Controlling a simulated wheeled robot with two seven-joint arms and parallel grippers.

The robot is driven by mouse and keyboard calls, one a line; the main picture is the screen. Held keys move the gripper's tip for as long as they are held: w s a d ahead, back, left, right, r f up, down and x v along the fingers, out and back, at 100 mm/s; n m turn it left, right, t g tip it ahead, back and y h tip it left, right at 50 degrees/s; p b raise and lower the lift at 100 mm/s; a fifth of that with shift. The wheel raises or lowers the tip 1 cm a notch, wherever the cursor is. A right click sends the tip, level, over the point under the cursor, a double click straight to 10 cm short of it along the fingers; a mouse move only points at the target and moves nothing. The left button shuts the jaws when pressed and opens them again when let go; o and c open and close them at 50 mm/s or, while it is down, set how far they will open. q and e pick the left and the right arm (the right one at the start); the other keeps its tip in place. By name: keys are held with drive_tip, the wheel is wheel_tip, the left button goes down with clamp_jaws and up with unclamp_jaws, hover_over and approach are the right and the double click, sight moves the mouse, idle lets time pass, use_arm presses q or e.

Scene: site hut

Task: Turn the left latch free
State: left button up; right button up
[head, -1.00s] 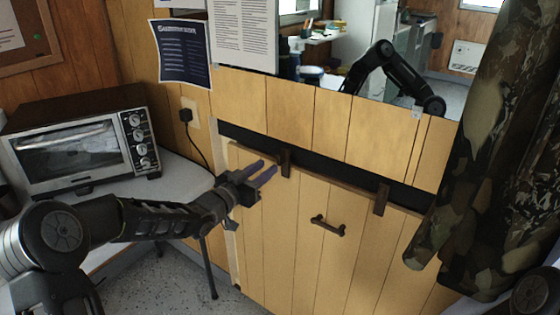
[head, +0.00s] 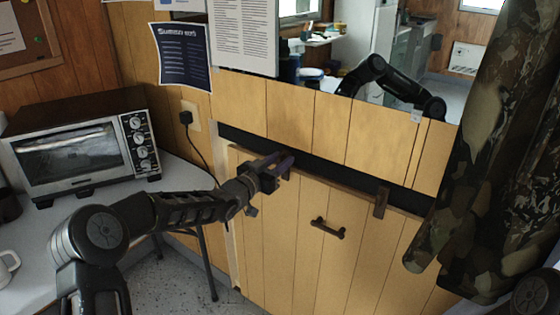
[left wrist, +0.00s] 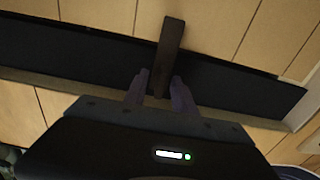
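The left latch is a dark upright bar at the top edge of the wooden hatch panel (head: 310,240). It shows in the left wrist view (left wrist: 172,40), running across the dark gap, with its near end between my fingers. In the head view my gripper mostly covers it. My left gripper (head: 278,164) is at the latch, its two purple fingers apart, one on each side of the bar; they also show in the left wrist view (left wrist: 160,93). I cannot tell whether either finger touches it. The right latch (head: 381,202) stands upright. My right gripper is out of view.
A dark handle (head: 328,228) sticks out of the panel. A toaster oven (head: 80,150) stands on the white table at left, with a mug (head: 7,268) near its edge. A black plug (head: 186,118) and cord are left of the panel.

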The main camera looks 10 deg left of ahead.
use_arm(q)
drive_tip(key=shift+c, duration=0.3)
clamp_jaws()
idle(1.0)
